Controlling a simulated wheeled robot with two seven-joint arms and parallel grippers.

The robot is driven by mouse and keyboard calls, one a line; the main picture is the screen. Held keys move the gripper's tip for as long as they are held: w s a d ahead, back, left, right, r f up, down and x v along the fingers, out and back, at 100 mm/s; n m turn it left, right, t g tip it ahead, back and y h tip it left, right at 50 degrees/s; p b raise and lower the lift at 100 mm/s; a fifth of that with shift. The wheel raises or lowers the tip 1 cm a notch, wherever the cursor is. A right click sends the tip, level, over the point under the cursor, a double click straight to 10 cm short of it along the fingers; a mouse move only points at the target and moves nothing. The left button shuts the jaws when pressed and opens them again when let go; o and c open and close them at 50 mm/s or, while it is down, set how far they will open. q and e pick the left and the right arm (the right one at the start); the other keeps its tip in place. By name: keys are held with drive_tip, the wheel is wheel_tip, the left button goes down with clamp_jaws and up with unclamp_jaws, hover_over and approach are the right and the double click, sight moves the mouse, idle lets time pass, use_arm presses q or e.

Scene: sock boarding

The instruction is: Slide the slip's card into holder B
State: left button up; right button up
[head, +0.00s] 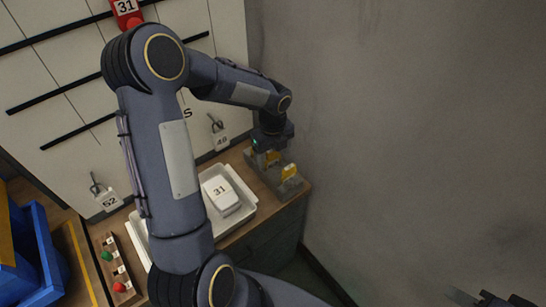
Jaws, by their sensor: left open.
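My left gripper (270,152) is open and points down over the right end of the wooden counter. It is right above a grey holder unit (264,174), close to a yellow piece (273,157); I cannot tell whether they touch. A second yellow piece (290,171) stands in the unit, nearer the front. No letters are readable there, so I cannot tell which part is holder B or which piece is the card. A white block marked 31 (220,191) lies in a white tray. Part of my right gripper (507,300) shows at the bottom right corner; its fingers are unclear.
A grey wall (400,110) rises right beside the counter (238,231). A white panel with black rails (65,85) stands behind, with a red tag marked 31 (126,12). Tags 52 (108,201) and 49 (221,140) hang below. Blue bins (40,255) and a button strip (116,268) are at left.

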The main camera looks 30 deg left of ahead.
use_arm(q)
drive_tip(key=c, duration=1.1)
